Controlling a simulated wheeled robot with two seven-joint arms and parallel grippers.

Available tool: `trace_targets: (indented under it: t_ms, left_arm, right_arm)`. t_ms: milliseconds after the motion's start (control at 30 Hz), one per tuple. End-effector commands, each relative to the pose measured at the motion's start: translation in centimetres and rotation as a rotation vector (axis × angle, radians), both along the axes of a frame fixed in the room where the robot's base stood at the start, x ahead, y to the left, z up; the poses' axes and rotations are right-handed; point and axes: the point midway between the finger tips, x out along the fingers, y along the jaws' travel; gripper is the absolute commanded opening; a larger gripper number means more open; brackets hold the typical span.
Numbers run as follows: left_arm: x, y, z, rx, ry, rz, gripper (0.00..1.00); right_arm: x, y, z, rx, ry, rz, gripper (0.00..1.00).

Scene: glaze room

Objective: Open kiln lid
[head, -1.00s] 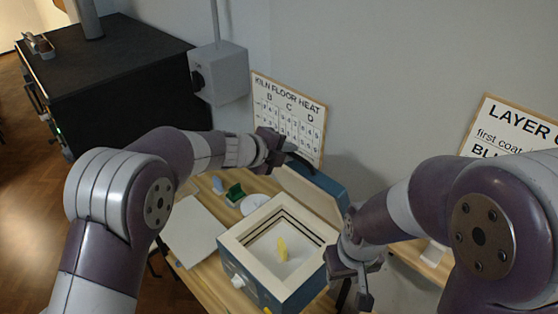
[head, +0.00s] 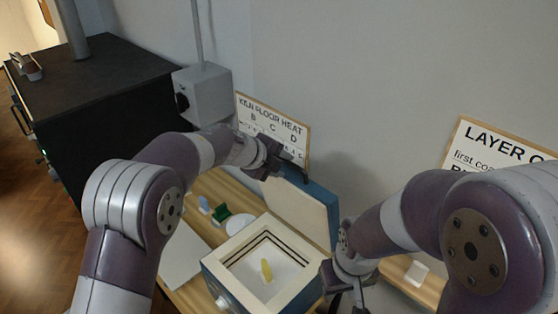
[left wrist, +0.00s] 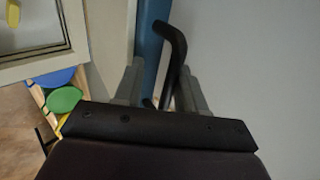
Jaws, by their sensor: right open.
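The kiln (head: 222,284) is a blue box with a pale rim, on the bench. Its lid (head: 300,214) stands raised at the back, its pale inner face in sight. A yellow piece (head: 266,270) stands inside the kiln. My left gripper (head: 282,168) is at the lid's upper left edge, by the black handle (head: 296,174). In the left wrist view its fingers (left wrist: 160,92) stand apart with the handle (left wrist: 178,48) between them; whether they grip it is unclear. My right gripper (head: 345,298) is open and empty at the kiln's right side, partly cut off by the frame.
A grey box (head: 204,94) hangs on the wall. A large black unit (head: 100,95) stands at the left.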

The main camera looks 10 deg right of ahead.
Motion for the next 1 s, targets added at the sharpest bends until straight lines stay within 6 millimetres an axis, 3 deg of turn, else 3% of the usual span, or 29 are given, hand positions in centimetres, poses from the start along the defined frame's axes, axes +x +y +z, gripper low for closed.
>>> trace_targets:
  t_ms: [333, 800, 1000]
  left_arm:
    - [-0.4, 0.5, 0.4, -0.001, 0.000, 0.001, 0.35]
    - [-4.7, 6.5, 6.9, -0.002, -0.006, 0.001, 0.35]
    - [-5.6, 7.7, 8.4, -0.002, -0.004, -0.001, 0.35]
  right_arm:
    - [0.0, 0.0, -0.5, 0.000, 0.000, 0.000, 0.40]
    - [0.0, 0.0, -3.6, 0.000, 0.000, 0.000, 0.40]
    - [0.0, 0.0, -4.0, 0.000, 0.000, 0.000, 0.40]
